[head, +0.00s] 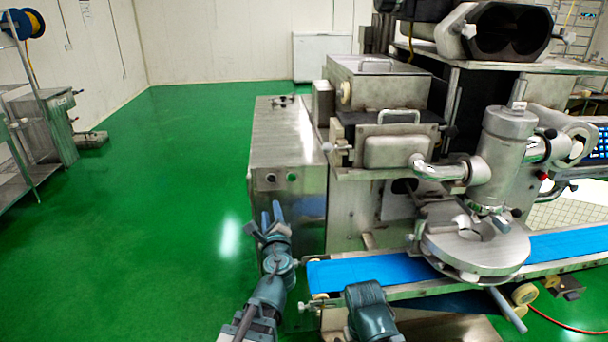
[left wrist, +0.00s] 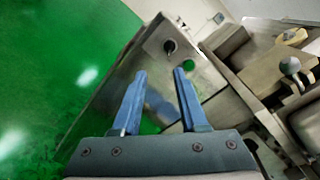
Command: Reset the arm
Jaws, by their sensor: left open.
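My left gripper (head: 272,213) is open and empty in front of the steel cabinet (head: 287,137) of the machine. The left wrist view shows its two blue fingers (left wrist: 160,72) spread apart with nothing between them. Beyond the fingers is the cabinet's front panel, with a dark knob (left wrist: 169,46) and a green button (left wrist: 189,66). The fingers look apart from the panel. A blue-grey link of mine (head: 370,309) shows at the lower middle of the head view. My right gripper cannot be made out.
The encrusting machine's blue conveyor belt (head: 350,272) runs to the right, under a round steel head (head: 476,247). A steel shelf unit (head: 42,130) stands at the far left. The green floor (head: 160,200) is clear between it and the cabinet.

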